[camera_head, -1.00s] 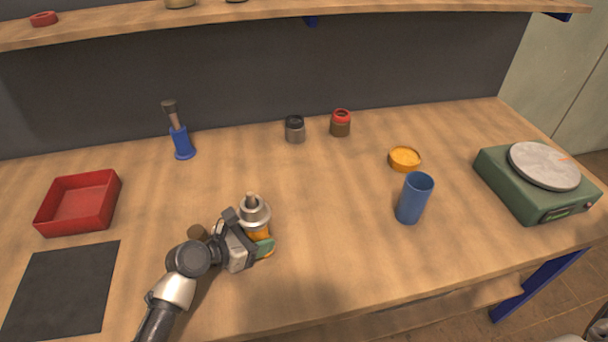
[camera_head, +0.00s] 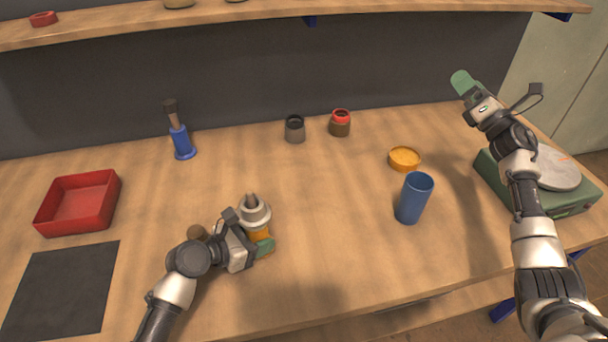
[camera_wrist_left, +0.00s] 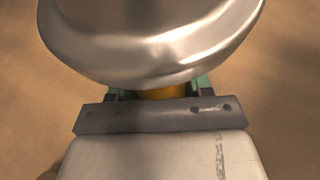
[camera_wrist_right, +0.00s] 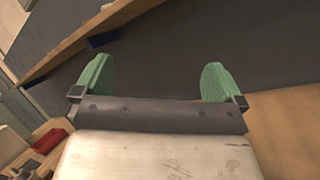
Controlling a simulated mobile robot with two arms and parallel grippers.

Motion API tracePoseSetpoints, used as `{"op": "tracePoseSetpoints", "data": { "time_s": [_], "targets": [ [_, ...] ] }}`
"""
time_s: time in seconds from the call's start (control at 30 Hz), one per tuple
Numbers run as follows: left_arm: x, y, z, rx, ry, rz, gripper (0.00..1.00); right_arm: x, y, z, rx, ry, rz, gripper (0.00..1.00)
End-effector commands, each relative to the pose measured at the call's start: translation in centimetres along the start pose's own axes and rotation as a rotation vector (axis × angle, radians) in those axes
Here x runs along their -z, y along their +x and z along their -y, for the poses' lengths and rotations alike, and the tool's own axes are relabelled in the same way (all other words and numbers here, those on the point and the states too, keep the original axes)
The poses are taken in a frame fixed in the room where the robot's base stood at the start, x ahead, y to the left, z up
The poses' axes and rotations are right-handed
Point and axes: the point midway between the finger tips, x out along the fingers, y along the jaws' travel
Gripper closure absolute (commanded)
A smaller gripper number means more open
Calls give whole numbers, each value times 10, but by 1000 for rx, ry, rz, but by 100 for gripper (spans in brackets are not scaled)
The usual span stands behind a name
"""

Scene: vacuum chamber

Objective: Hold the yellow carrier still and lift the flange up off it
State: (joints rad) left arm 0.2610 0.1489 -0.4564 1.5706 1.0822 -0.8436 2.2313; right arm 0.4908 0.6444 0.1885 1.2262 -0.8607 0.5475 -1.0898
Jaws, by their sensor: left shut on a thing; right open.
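The silver flange (camera_head: 254,212) sits on top of the yellow carrier (camera_head: 258,235) on the table, left of centre. My left gripper (camera_head: 262,246) is shut on the yellow carrier, below the flange; its fingers hide much of the carrier. In the left wrist view the flange (camera_wrist_left: 150,40) fills the top, with a strip of the carrier (camera_wrist_left: 162,93) between the green fingers.
A blue cup (camera_head: 414,198) and an orange dish (camera_head: 404,158) stand right of centre. A green scale (camera_head: 540,200) is at the right. Two small jars (camera_head: 295,129) (camera_head: 340,123) and a blue holder (camera_head: 182,143) stand at the back. A red tray (camera_head: 78,203) and black mat (camera_head: 60,290) lie left.

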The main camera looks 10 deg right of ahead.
Motion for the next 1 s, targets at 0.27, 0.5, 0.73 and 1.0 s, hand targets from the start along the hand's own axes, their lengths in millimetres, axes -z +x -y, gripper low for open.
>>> {"op": "tracePoseSetpoints", "data": {
  "time_s": [0.27,0.5,0.73,1.0],
  "targets": [
    [1,0,-1,-2,0,-2,75,108,35,-124,-428,-125,-327,0],
    [1,0,-1,-2,0,-1,75,201,17,-229,-845,-248,-630,0],
    [0,0,-1,-3,1,-1,75,263,-27,-296,-1196,-358,-886,0],
    [0,0,-1,-3,1,-1,75,289,-54,-320,-1356,-412,-1007,0]
  ]
}}
